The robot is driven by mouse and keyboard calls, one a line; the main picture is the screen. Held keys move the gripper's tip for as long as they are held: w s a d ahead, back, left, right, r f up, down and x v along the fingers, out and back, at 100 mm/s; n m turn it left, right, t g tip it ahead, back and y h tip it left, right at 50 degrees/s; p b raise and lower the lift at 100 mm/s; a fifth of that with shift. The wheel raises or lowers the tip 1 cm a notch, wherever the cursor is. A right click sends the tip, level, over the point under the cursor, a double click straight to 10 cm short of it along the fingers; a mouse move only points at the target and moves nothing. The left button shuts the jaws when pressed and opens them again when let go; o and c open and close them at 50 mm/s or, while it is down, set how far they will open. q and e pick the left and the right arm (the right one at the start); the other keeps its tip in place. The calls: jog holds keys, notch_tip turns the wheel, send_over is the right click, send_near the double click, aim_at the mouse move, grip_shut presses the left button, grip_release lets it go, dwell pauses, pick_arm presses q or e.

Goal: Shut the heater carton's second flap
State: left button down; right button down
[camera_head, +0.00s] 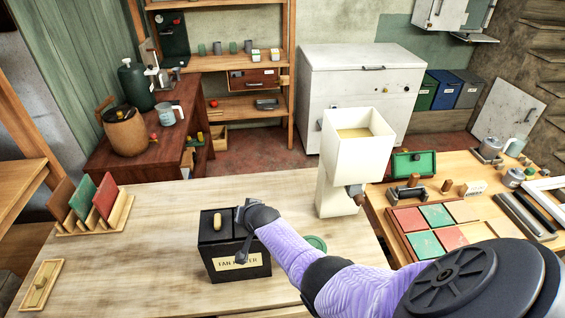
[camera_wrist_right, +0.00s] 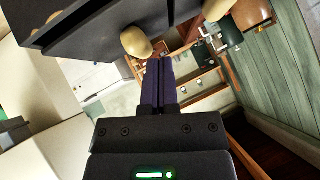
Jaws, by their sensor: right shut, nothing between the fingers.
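The black heater carton (camera_head: 243,272), with a cream label reading FAN HEATER, stands on the pale wooden table. A tan wooden knob (camera_head: 217,220) shows on the left part of its top. My right gripper (camera_head: 240,214) is over the right part of the top and hides some of it, so I cannot tell how the flap there lies. In the right wrist view the purple fingers (camera_wrist_right: 158,80) are together and empty. A dark panel (camera_wrist_right: 85,28), probably the carton, fills the upper left there, with a tan knob (camera_wrist_right: 136,42) close by the fingertips. My left gripper is out of view.
A rack of coloured panels (camera_head: 97,210) and a small wooden block with a knob (camera_head: 40,284) are on the table's left. A green disc (camera_head: 316,243) lies right of the carton, partly behind my arm. A cream hopper (camera_head: 352,150) stands behind. The table's middle left is clear.

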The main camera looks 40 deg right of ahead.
jog(key=shift+r+p, duration=0.9)
jog(key=shift+r, duration=0.15)
notch_tip(320, 180, up, 4)
jog(key=p, duration=0.4)
jog(key=shift+w+r, duration=0.1)
jog(key=shift+r, duration=0.05)
jog(key=s+a+r+p, duration=0.3)
jog(key=s+r+p, duration=0.2)
jog(key=s+a+f+n+g+b, duration=0.15)
jog(key=s+f+b, duration=0.35)
jog(key=f, duration=0.5)
jog(key=s+a+f+n+g+y+b, duration=0.15)
jog(key=s+f+b, duration=0.35)
jog(key=f, duration=0.5)
jog(key=s+a+f+n+g+b, duration=0.1)
jog(key=s+a+f+n+b, duration=0.1)
jog(key=s+f+b, duration=0.6)
jog(key=s+a+f+n+g+b, duration=0.1)
jog(key=s+f+b, duration=0.4)
jog(key=s+f, duration=0.6)
jog(key=s+a+f+n+g+b, duration=0.1)
jog(key=s+f+n+g+b, duration=0.3)
jog(key=s+f, duration=0.8)
jog(key=shift+a+f+n+b, duration=0.3)
jog(key=shift+n+b, duration=0.3)
jog(key=shift+b, duration=0.25)
jog(key=shift+y, duration=0.25)
